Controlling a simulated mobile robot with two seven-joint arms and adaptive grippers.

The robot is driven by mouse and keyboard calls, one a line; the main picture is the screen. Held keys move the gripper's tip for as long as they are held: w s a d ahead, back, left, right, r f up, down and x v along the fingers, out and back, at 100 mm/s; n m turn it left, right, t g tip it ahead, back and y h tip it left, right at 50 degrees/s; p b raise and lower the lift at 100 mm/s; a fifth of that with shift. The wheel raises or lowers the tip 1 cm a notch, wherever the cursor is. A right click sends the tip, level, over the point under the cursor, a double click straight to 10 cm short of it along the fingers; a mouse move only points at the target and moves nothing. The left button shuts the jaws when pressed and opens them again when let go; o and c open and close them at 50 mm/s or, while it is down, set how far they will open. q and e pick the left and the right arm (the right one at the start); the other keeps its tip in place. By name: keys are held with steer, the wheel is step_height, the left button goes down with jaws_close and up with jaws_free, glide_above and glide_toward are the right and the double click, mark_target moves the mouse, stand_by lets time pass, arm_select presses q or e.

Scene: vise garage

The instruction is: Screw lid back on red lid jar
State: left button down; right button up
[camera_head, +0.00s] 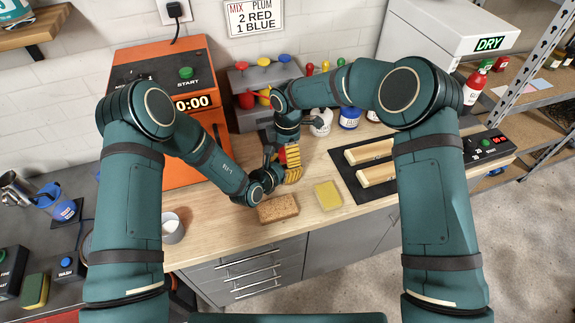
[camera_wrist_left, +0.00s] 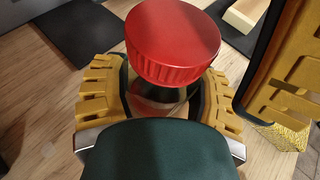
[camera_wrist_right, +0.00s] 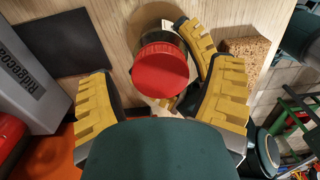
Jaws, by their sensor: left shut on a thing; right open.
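The jar (camera_wrist_left: 160,106) is clear glass and stands between the yellow fingers of my left gripper (camera_wrist_left: 155,100), which is shut on it. The red lid (camera_wrist_left: 172,45) is at the jar's mouth. I cannot tell whether it is seated or threaded. My right gripper (camera_wrist_right: 168,88) is open, with its yellow fingers apart on either side of the red lid (camera_wrist_right: 160,70). In the head view the two grippers meet closely over the bench, and the lid (camera_head: 282,156) shows small between them. The jar is mostly hidden there.
A brown sponge (camera_head: 278,208) and a yellow sponge (camera_head: 328,194) lie near the bench's front edge. An orange START machine (camera_head: 165,150) stands left behind. A black mat with pale bars (camera_head: 368,148) lies right. White and blue pots (camera_head: 349,118) stand behind.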

steer(key=shift+f, duration=0.15)
steer(key=c, duration=1.3)
steer(key=shift+m, duration=1.6)
steer(key=o, duration=1.3)
steer(key=shift+c, duration=0.2)
steer(key=shift+r, duration=2.3)
